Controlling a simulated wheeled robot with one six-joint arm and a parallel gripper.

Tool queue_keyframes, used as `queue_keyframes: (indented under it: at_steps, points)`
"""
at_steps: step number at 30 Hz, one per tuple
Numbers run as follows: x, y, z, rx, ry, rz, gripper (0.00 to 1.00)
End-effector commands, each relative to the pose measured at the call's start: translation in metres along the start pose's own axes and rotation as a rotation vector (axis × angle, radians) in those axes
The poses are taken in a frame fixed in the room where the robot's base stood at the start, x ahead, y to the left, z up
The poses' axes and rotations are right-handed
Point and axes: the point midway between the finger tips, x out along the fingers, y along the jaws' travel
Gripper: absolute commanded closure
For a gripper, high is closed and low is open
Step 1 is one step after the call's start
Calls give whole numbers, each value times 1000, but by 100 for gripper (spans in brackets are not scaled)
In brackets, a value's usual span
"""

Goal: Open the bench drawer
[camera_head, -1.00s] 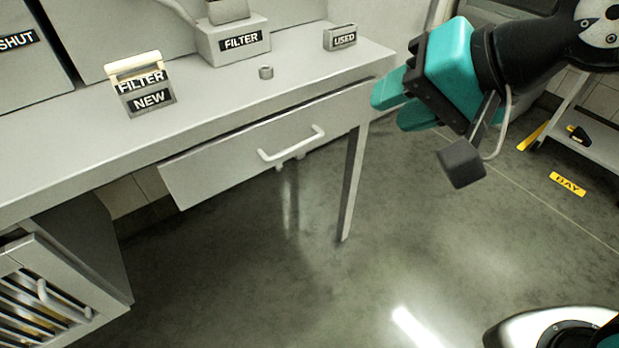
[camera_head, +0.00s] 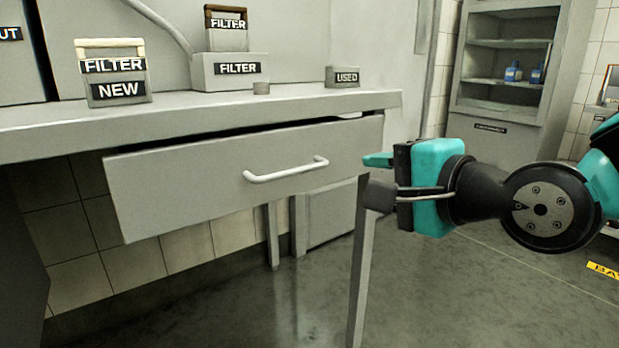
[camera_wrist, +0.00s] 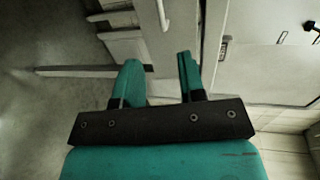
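The bench drawer (camera_head: 205,190) has a wide grey front under the bench top (camera_head: 300,102). A dark gap shows along its upper edge; I cannot tell how far out it stands. Its pale bar handle (camera_head: 287,172) is at the middle of the front. My gripper (camera_head: 378,161) is at the right end of the drawer front in the head view, about level with the handle and apart from it. In the wrist view my gripper (camera_wrist: 160,72) has its two teal fingers spread with nothing between them. A pale bar in that view may be the handle.
A new filter (camera_head: 115,92), a filter housing (camera_head: 236,68) and a USED block (camera_head: 343,77) stand on the bench. A bench leg (camera_head: 362,270) stands below the gripper. A shelf cabinet (camera_head: 510,85) is behind at right. The floor in front is clear.

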Motion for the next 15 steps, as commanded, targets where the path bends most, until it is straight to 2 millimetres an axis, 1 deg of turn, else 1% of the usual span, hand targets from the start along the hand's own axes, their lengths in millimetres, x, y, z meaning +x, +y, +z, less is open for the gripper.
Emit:
queue_keyframes:
  at_steps: [3,4,6,15]
  points:
    - [18,-2,2,-2,-4,7,63]
    - [20,-6,1,-2,-4,8,63]
    - [24,-8,1,-4,-9,10,63]
    - [41,-8,2,-3,-10,10,63]
